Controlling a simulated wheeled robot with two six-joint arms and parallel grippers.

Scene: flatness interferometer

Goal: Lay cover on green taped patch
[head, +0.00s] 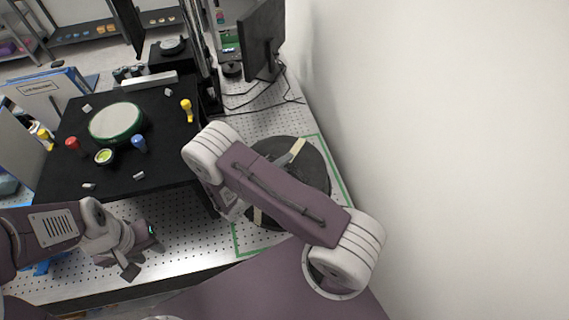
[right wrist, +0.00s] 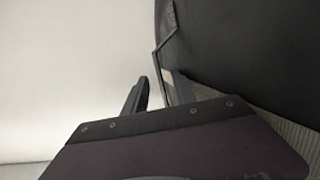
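The cover (head: 311,173), a dark round disc with pale strips, lies or is held within the green taped patch (head: 342,181) on the perforated bench at the right. My right arm crosses over it and hides its middle and lower part. In the right wrist view, the black cover (right wrist: 255,45) fills the upper right. My left gripper (head: 143,252) is open and empty above the bench front at the left.
A black table (head: 165,182) holds a green-rimmed round disc (head: 116,122), a small yellow-green dish (head: 105,157), and several coloured knobs. A monitor (head: 262,38) with cables stands behind the patch. A white wall (head: 460,150) borders the right side.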

